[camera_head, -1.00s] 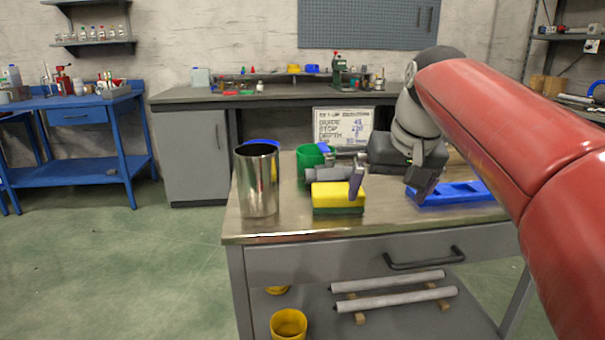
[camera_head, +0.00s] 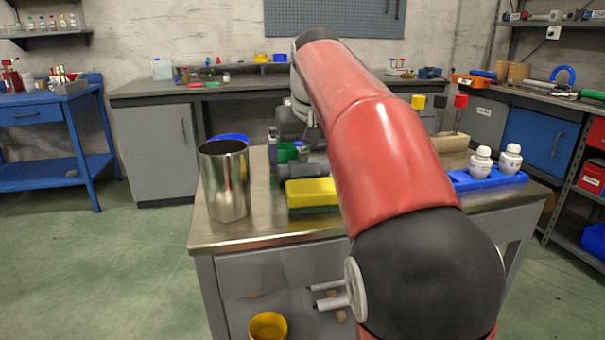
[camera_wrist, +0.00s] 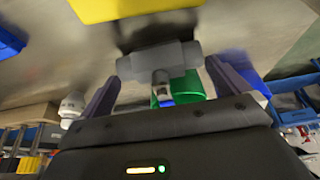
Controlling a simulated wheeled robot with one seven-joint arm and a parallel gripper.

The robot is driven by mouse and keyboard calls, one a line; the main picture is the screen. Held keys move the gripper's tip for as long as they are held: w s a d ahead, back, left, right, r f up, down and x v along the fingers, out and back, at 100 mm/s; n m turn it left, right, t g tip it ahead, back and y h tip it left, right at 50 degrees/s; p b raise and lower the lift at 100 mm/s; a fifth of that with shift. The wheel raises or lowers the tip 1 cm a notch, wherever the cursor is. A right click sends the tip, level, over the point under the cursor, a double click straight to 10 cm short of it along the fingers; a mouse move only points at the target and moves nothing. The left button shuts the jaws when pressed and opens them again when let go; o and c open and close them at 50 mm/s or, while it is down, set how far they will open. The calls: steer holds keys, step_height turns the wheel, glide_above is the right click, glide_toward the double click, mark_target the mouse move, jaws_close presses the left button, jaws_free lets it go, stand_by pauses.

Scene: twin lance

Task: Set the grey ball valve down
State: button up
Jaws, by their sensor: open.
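The grey ball valve (camera_head: 308,167) lies on the metal-topped workbench (camera_head: 268,230), just behind a yellow and green sponge (camera_head: 312,192). My arm partly hides it in the head view. In the wrist view the valve (camera_wrist: 158,60) shows as a grey T-shaped body, close to the fingertips and across the gap between them. My gripper (camera_wrist: 162,72) is open, with one finger on each side of that gap. I cannot tell whether a finger touches the valve. In the head view the gripper is mostly hidden behind my red arm.
A tall metal cylinder (camera_head: 224,180) stands left of the sponge. A green container (camera_head: 287,152) is close behind the valve and also shows in the wrist view (camera_wrist: 186,88). A blue tray (camera_head: 490,181) with white bottles (camera_head: 480,163) is at the right.

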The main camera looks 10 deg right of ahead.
steer(key=shift+x, duration=1.05)
steer(key=shift+r, duration=0.1)
steer(key=c, duration=0.9)
